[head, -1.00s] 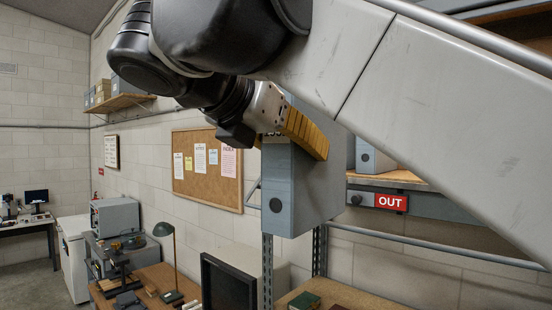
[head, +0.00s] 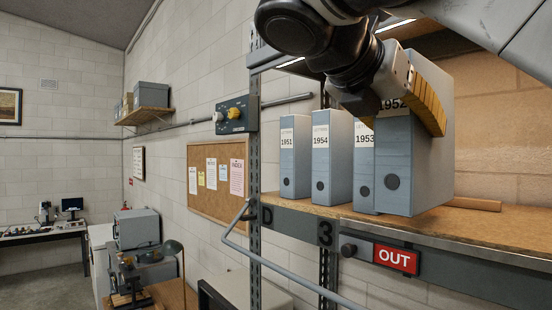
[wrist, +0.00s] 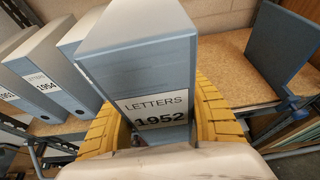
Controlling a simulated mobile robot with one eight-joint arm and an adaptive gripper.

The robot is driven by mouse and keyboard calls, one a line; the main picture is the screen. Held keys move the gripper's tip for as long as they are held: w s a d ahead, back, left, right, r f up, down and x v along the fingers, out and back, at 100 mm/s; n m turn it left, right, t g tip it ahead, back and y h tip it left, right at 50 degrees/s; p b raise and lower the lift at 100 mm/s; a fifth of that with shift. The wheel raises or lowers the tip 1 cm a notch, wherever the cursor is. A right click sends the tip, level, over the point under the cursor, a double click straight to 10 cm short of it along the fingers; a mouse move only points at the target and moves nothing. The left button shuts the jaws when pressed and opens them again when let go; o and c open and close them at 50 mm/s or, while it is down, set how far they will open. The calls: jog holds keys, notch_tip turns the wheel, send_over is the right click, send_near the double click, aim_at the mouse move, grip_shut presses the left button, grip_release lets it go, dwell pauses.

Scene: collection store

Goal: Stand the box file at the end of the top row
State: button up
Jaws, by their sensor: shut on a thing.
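The box file labelled 1952 (head: 402,165) is blue-grey and upright. My gripper (head: 405,112) is shut on its upper part with yellow fingers on both sides; the file fills the middle of the wrist view (wrist: 140,62). It is at the front of the top shelf (head: 470,222), just right of file 1953 (head: 364,165) and partly overlapping it in the picture. I cannot tell whether its base touches the shelf. Files 1951 (head: 294,160) and 1954 (head: 331,160) stand further left in the row.
A blue upright panel (wrist: 283,48) stands to the right in the wrist view, with bare shelf between it and the held file. A wooden bar (head: 476,203) lies on the shelf. A red OUT sign (head: 396,258) and a metal rail front the rack.

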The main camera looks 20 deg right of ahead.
jog(key=shift+d+r+p+x, duration=0.1)
jog(key=shift+r+p+x, duration=0.1)
jog(key=shift+x, duration=1.95)
jog(key=shift+d+r+p+x, duration=0.1)
jog(key=shift+r+p+x, duration=0.05)
jog(key=shift+x, duration=2)
jog(key=shift+r+p+x, duration=0.2)
jog(key=shift+x, duration=1.9)
jog(key=o, duration=1.4)
jog(key=shift+c, duration=0.2)
